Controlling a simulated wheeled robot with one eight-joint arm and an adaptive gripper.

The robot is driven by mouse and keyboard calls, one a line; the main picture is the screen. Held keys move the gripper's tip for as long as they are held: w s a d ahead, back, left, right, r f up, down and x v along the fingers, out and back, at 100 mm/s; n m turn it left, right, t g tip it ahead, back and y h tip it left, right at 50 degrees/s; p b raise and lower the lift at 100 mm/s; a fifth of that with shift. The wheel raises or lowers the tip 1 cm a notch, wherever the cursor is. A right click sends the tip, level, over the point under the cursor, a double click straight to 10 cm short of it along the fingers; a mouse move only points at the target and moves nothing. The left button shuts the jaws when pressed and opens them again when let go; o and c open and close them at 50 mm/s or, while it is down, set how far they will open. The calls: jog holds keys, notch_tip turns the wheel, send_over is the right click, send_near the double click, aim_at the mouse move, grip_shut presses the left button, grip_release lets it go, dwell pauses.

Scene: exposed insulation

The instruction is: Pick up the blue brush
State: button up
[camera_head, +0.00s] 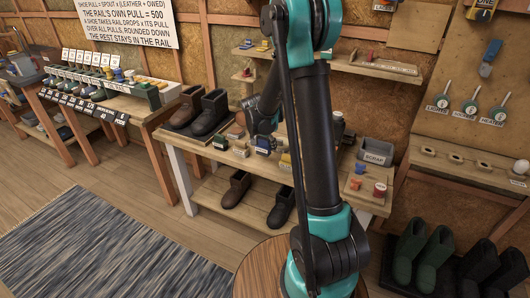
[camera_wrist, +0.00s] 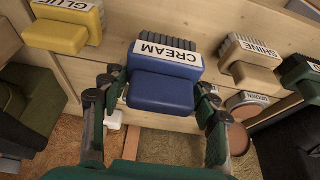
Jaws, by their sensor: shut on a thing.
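The blue brush (camera_wrist: 162,92) has dark bristles and a white label reading CREAM. My gripper (camera_wrist: 157,86) is shut on it, with one dark finger along each side. In the head view, a small blue block (camera_head: 263,145), which looks like the same brush, shows at the workbench beneath my gripper (camera_head: 262,136). Its underside is hidden, and I cannot tell whether it touches the bench.
A yellow GLUE brush (camera_wrist: 62,36) lies left of it in the wrist view; a tan SHINE brush (camera_wrist: 250,68) and a green brush (camera_wrist: 300,70) lie right. Boots (camera_head: 209,112), a SCRAP bin (camera_head: 375,154) and small jars (camera_head: 379,190) crowd the workbench (camera_head: 338,192).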

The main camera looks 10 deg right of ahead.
notch_tip(320, 180, up, 15)
jog(key=shift+r, duration=0.15)
jog(key=o, duration=0.5)
jog(key=shift+c, duration=1.4)
